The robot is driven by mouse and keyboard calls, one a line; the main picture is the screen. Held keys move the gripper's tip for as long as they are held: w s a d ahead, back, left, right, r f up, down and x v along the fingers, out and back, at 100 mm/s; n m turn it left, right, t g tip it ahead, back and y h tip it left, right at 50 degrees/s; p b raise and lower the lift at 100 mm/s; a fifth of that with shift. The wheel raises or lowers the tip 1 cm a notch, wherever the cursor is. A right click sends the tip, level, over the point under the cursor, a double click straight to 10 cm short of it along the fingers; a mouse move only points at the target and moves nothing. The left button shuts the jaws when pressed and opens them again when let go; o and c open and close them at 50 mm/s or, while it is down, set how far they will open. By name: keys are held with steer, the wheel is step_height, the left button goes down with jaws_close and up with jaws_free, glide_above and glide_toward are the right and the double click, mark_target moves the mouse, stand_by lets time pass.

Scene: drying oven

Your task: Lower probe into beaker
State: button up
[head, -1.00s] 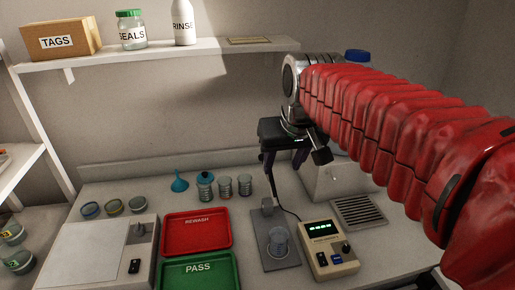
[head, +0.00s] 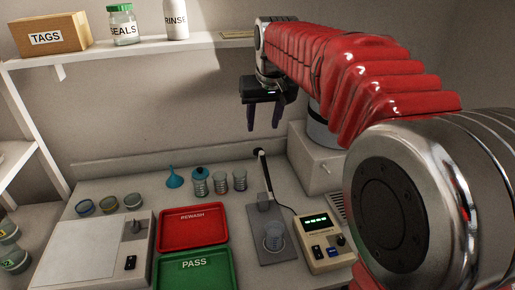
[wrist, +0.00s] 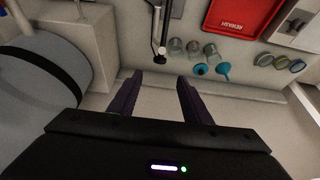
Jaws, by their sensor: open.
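My gripper (head: 264,128) is open and empty, above and apart from the probe. Its two dark purple fingers show in the wrist view (wrist: 160,77). The probe's lower end is not clear.
The beige meter (head: 322,243) with a green display stands right of the plate. Red REWASH (head: 193,229) and green PASS (head: 195,270) trays lie to its left. Several jars and a blue funnel (head: 174,179) stand behind.

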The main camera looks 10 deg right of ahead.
mark_target(258, 149)
steer(key=shift+f, duration=0.1)
steer(key=x, duration=1.3)
steer(key=shift+w+f, duration=0.2)
steer(key=shift+f, duration=0.05)
jaws_close()
steer(key=shift+a, duration=0.1)
stand_by(0.3)
